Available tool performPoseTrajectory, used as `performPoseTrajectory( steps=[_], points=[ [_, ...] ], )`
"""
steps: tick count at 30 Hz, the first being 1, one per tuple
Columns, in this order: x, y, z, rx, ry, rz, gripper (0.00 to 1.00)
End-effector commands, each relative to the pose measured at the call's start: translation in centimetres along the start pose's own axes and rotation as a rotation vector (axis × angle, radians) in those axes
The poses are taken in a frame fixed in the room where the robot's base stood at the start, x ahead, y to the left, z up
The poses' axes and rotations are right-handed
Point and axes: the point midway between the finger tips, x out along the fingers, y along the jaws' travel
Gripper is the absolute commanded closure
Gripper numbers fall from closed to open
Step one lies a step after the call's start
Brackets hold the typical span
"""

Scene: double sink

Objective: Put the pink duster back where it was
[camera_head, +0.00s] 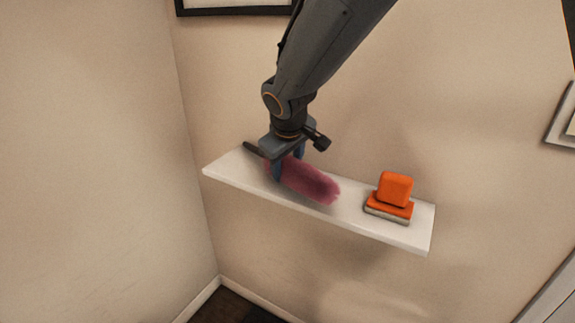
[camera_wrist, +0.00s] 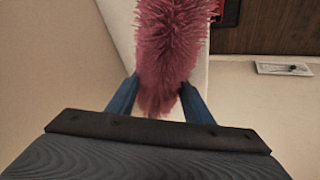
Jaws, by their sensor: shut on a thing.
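The pink duster (camera_head: 312,183) lies along the white wall shelf (camera_head: 352,222), its fluffy head toward the middle and its dark handle (camera_head: 254,149) toward the left end. My gripper (camera_head: 287,172) reaches down from above and is shut on the duster near where the head meets the handle. In the wrist view the pink fluff (camera_wrist: 168,45) stands between the two blue fingers (camera_wrist: 160,100). The duster is at or just above the shelf surface; I cannot tell whether it touches. The gripper hides part of the duster near the handle.
An orange block (camera_head: 395,188) sits on a small stack of an orange and a pale item (camera_head: 388,212) at the shelf's right. Walls rise behind and left of the shelf. A framed picture (camera_head: 235,11) hangs above, another (camera_head: 563,120) at the right.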

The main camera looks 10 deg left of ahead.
Motion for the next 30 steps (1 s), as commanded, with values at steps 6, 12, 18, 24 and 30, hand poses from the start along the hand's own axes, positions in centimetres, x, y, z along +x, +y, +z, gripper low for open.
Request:
performPoseTrajectory(
  steps=[6,12,18,24,30],
  points=[
    [0.3,-0.1,0.1,0.000,0.000,0.000,0.80],
    [0.7,-0.2,0.2,0.000,0.000,0.000,0.80],
    [1.0,-0.3,0.4,0.000,0.000,0.000,0.80],
    [1.0,-0.3,0.4,0.000,0.000,0.000,0.34],
    [1.0,-0.4,0.4,-0.001,-0.001,0.000,0.32]
  ],
)
